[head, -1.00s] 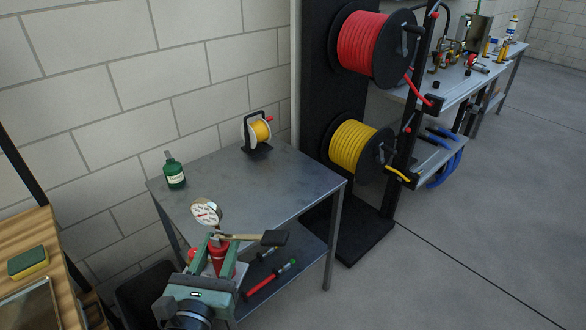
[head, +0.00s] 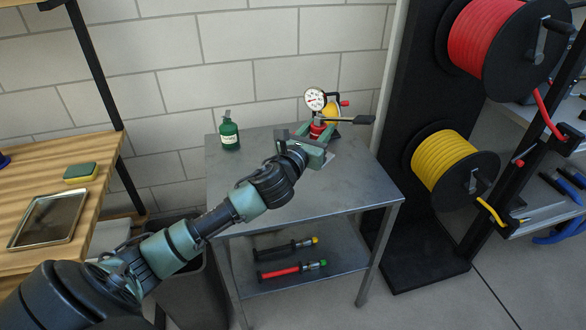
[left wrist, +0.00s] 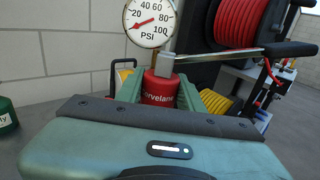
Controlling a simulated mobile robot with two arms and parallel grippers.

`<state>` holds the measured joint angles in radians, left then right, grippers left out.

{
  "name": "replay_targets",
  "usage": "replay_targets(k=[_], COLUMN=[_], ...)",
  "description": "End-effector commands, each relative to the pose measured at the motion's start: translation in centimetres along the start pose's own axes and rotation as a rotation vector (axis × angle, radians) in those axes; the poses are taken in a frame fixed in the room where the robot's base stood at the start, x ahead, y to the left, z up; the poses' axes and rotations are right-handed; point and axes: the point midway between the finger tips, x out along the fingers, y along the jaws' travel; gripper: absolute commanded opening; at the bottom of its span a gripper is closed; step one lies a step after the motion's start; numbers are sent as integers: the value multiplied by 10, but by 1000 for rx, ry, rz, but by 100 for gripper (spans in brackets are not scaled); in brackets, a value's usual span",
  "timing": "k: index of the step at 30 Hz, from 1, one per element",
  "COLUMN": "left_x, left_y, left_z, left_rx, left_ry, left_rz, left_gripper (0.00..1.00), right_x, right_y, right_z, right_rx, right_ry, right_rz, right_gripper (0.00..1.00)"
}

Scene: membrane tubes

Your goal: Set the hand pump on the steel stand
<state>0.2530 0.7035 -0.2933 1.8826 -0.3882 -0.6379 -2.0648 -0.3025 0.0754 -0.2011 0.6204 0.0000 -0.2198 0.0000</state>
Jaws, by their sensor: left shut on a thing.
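The hand pump (head: 315,100) has a red body, a white round PSI gauge and a long lever with a black grip pointing right. My left gripper (head: 316,137) is shut around its red body, and the pump is upright over the back right part of the steel stand (head: 245,183). In the left wrist view the red body (left wrist: 162,90) sits between the green fingers. My gripper and wrist hide most of the pump's lower part, so I cannot tell whether its base touches the top. My right gripper is not in view.
A green bottle (head: 229,135) stands at the stand's back left. A small yellow reel (head: 333,113) is partly hidden behind the pump. Big red (head: 500,45) and yellow (head: 443,162) hose reels stand to the right.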

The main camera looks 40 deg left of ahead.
Motion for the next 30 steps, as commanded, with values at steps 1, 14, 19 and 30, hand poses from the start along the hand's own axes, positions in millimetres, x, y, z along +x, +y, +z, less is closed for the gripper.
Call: replay_targets(k=[1, 14, 19, 30], left_x=[13, 42, 41, 41], left_y=[18, 66, 65, 65], left_z=[13, 17, -26, -105], left_rx=[5, -3, -4, -2], left_ry=[-14, 0, 1, -2], left_rz=[24, 97, 98, 97], left_gripper=[0, 0, 0, 0], right_x=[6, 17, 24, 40], right_y=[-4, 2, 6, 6], right_z=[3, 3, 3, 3], right_rx=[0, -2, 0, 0], right_ry=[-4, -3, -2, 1], right_rz=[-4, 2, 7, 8], right_gripper=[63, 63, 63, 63])
